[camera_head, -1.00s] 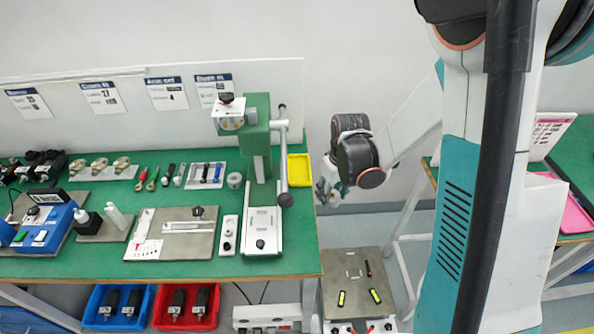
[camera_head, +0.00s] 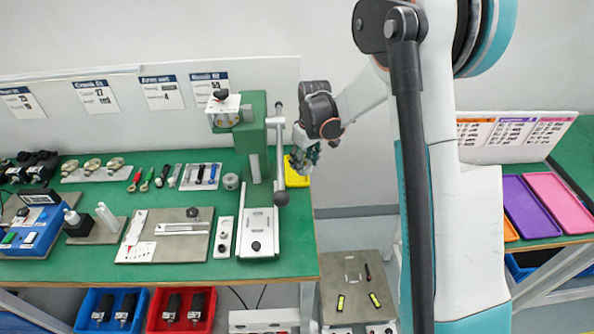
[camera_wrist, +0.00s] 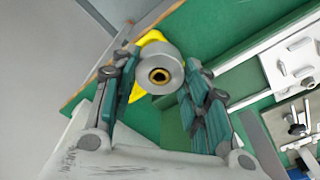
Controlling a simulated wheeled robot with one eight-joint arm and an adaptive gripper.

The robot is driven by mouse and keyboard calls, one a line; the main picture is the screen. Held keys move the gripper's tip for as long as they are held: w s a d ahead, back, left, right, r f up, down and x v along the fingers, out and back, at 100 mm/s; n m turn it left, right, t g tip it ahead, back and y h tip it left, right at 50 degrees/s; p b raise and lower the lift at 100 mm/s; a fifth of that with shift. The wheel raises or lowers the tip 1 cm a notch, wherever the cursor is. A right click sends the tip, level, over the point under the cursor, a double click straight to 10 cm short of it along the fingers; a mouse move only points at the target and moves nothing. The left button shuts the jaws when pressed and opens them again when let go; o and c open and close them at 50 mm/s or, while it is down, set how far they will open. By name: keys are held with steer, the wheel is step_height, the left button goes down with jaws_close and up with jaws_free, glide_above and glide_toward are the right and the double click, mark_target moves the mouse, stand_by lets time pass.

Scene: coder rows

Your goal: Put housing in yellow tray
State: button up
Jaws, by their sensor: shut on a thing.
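My gripper (camera_head: 304,158) is over the right edge of the green bench, at the yellow tray (camera_head: 299,181), and hides part of that tray. In the wrist view my gripper (camera_wrist: 159,72) is shut on the housing (camera_wrist: 172,62), a round grey piece with a brass-coloured ring in its centre. The yellow tray (camera_wrist: 150,37) shows behind the housing and is mostly covered by it. I cannot tell whether the housing touches the tray. In the head view the held housing is too small and covered to make out.
A green press (camera_head: 255,140) with a long lever (camera_head: 279,150) stands close left of my gripper. A grey ring-shaped part (camera_head: 231,181) lies left of the press. Red (camera_head: 155,322) and blue (camera_head: 82,322) bins are below the bench. Purple (camera_head: 530,207) and pink (camera_head: 560,203) trays lie right.

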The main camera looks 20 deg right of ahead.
steer(key=w+f+b, duration=0.1)
steer(key=f, duration=0.1)
steer(key=w+f+b, duration=0.1)
steer(key=f, duration=0.1)
steer(key=w+a+f+b, duration=0.1)
steer(key=w+f, duration=0.1)
steer(key=f, duration=0.1)
steer(key=shift+a+b, duration=0.1)
steer(key=shift+b, duration=0.25)
steer(key=shift+w+f, duration=0.1)
steer(key=shift+f, duration=0.05)
steer(key=shift+a, duration=0.1)
steer(key=o, duration=1.1)
steer(key=shift+o, duration=0.2)
